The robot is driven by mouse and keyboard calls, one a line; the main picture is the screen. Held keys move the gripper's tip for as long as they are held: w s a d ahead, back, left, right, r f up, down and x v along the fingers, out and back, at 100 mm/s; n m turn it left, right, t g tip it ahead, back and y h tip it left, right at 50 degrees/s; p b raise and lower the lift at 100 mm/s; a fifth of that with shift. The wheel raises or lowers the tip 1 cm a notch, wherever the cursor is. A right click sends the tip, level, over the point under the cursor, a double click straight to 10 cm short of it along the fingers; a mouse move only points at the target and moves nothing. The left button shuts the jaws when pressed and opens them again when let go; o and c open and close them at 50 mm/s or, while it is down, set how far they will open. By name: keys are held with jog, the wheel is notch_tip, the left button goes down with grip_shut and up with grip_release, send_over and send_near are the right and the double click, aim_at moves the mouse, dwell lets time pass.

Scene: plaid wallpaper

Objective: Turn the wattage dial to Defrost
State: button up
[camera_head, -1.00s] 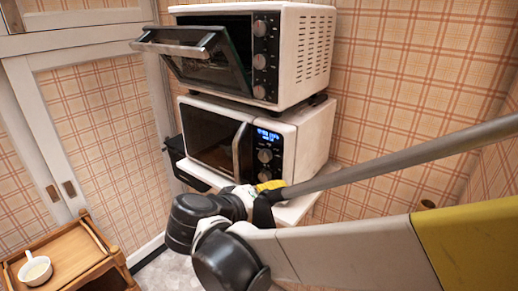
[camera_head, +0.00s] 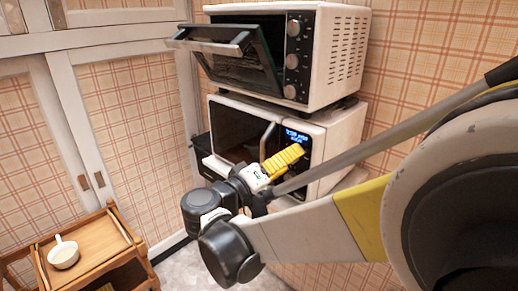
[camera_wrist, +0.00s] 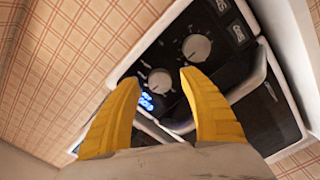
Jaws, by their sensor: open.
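The white microwave (camera_head: 345,125) stands under a toaster oven. Its black panel has a lit blue display (camera_head: 297,137) that also shows in the wrist view (camera_wrist: 146,102). The wrist view, strongly rotated, shows two round grey dials: one nearer the display (camera_wrist: 160,80) and one farther from it (camera_wrist: 197,47). Their markings are too small to read, so I cannot tell their settings. My yellow gripper (camera_head: 300,152) is at the panel, hiding the dials in the head view. In the wrist view, its open fingers (camera_wrist: 157,78) appear on either side of the dial nearer the display; contact is unclear.
The toaster oven (camera_head: 345,55) above has its glass door (camera_head: 235,62) hanging partly open, over the microwave front. White-framed cupboard doors (camera_head: 120,140) are on the left.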

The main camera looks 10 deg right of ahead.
jog(key=shift+w+d, duration=0.3)
jog(key=shift+d, duration=0.1)
jog(key=shift+c, duration=0.6)
grip_shut()
jog(key=n+p, duration=0.1)
jog(key=n, duration=0.7)
jog(key=shift+n, duration=0.3)
